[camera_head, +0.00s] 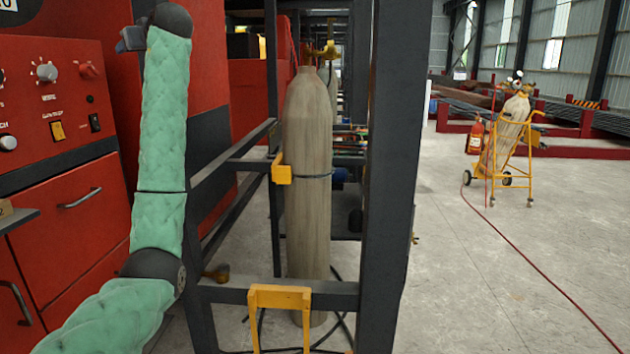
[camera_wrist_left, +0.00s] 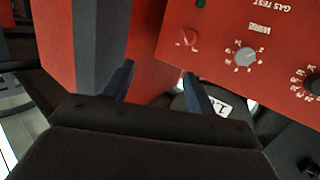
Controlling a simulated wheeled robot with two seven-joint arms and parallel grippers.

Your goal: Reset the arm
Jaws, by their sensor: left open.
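My left arm, in a quilted green cover, rises from the bottom left of the head view and stands nearly upright. Its dark wrist is at the top, in front of a red cabinet. My left gripper (camera_head: 130,39) is partly hidden at the top left. In the left wrist view the left gripper (camera_wrist_left: 158,79) has its two dark fingers spread apart with nothing between them. A red control panel (camera_wrist_left: 275,62) with knobs lies beyond the fingers. My right gripper is in neither view.
A red welding machine (camera_head: 50,120) stands close on the left. A dark steel frame (camera_head: 390,150) surrounds a tall gas cylinder (camera_head: 308,200) in the middle. A red hose (camera_head: 540,268) crosses open floor.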

